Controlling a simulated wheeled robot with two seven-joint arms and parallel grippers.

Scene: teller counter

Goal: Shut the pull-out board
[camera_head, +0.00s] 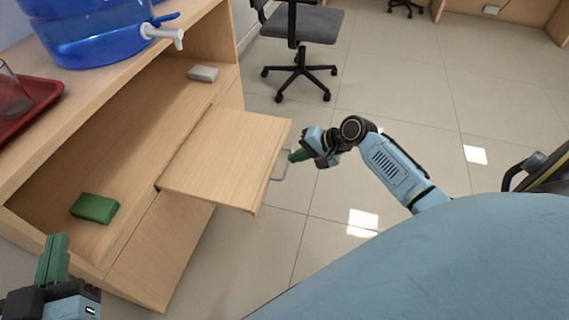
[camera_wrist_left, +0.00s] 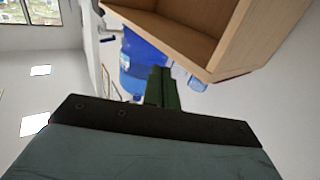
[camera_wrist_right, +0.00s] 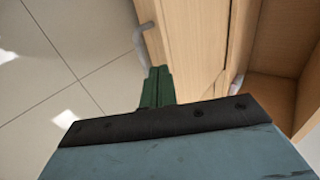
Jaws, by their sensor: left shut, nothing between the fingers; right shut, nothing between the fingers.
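The pull-out board (camera_head: 226,160) is a light wooden panel that sticks out from the counter (camera_head: 165,245) toward the right in the head view. A grey loop handle (camera_head: 281,166) is on its outer edge; the handle also shows in the right wrist view (camera_wrist_right: 143,38). My right gripper (camera_head: 294,156) is shut and empty, its green fingertips close beside the handle; I cannot tell if they touch it. My left gripper (camera_head: 52,258) is shut and empty at the lower left, in front of the counter, away from the board.
A green block (camera_head: 95,208) and a grey block (camera_head: 203,73) lie on the counter's inner shelf. A blue water container (camera_head: 95,30) with a white tap and a red tray (camera_head: 40,100) stand on top.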

